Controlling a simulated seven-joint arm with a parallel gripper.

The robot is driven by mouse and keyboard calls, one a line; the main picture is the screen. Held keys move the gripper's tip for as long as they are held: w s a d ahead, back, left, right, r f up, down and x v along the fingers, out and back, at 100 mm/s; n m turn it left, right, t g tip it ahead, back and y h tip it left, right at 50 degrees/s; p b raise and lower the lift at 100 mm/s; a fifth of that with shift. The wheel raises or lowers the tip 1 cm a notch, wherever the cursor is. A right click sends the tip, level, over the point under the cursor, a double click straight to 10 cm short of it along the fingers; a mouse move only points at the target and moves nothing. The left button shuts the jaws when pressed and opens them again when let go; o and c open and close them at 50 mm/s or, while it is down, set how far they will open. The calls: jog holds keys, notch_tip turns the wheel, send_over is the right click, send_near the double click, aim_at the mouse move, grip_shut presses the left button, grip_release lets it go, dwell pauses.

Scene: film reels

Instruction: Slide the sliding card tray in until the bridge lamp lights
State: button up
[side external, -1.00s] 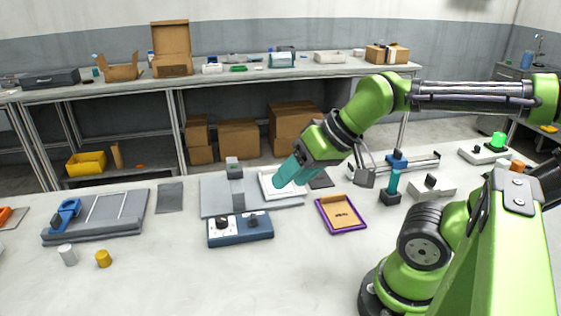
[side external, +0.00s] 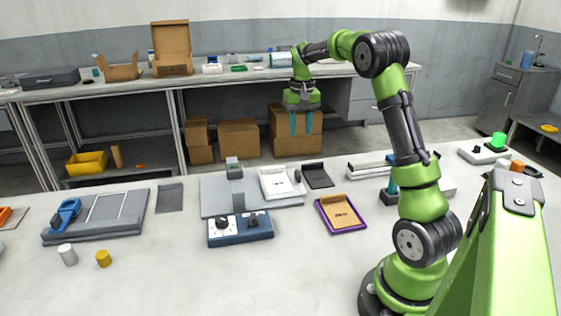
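The white sliding card tray (side external: 268,188) lies on the right part of a grey base plate (side external: 290,203), to the right of the grey bridge (side external: 235,172). It sits beside the bridge, apart from it. A white card with small dark marks appears to lie in it. I cannot make out a lit lamp on the bridge. My gripper (side external: 301,132) is raised well above and behind the tray, pointing down. Its two teal fingers are apart with nothing between them.
A dark tray (side external: 318,176) and a purple-rimmed tray (side external: 322,219) lie to the right. A green lamp (side external: 498,140) glows at far right.

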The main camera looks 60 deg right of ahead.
jog(key=r, duration=0.2)
send_near(297, 172)
notch_tip(297, 172, down, 9)
jog(key=shift+d+f, duration=0.1)
jog(key=shift+d, duration=0.05)
jog(key=shift+c, duration=0.3)
grip_shut()
